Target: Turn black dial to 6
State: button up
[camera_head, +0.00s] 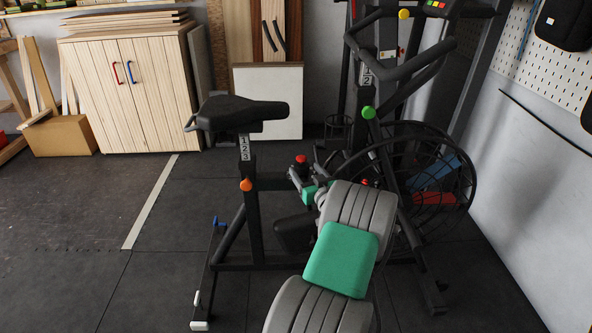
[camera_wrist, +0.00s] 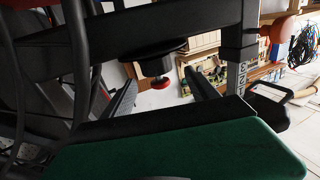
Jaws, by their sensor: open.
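The black dial (camera_wrist: 160,63) is a short, dark cylinder on the exercise bike's dark frame bar, with a red cap. In the head view, the red cap (camera_head: 301,159) tops a dark part on the bar, between seat and fan wheel. The wrist view looks upside down, so the cap points down there. My gripper (camera_wrist: 161,78) is open, one dark finger on each side of the cap in the picture; I cannot tell if they touch it. In the head view my gripper (camera_head: 296,178) is close beside the dial, partly hidden by my arm. No dial numbers are readable.
The bike's seat (camera_head: 240,110), numbered seat post with orange knob (camera_head: 246,185), handlebars (camera_head: 400,75) with green knob (camera_head: 368,112), and caged fan wheel (camera_head: 440,185) surround the dial. A wooden cabinet (camera_head: 130,95) stands behind left. The floor (camera_head: 90,215) at left is mostly clear.

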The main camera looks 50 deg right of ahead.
jog(key=shift+d+f, duration=0.2)
jog(key=shift+f, duration=0.25)
jog(key=b+x, duration=0.1)
jog(key=x, duration=0.6)
jog(key=shift+w+d+r, duration=0.15)
jog(key=shift+w+r, duration=0.1)
jog(key=shift+w, duration=0.05)
jog(key=shift+c, duration=0.3)
jog(key=c, duration=1.3)
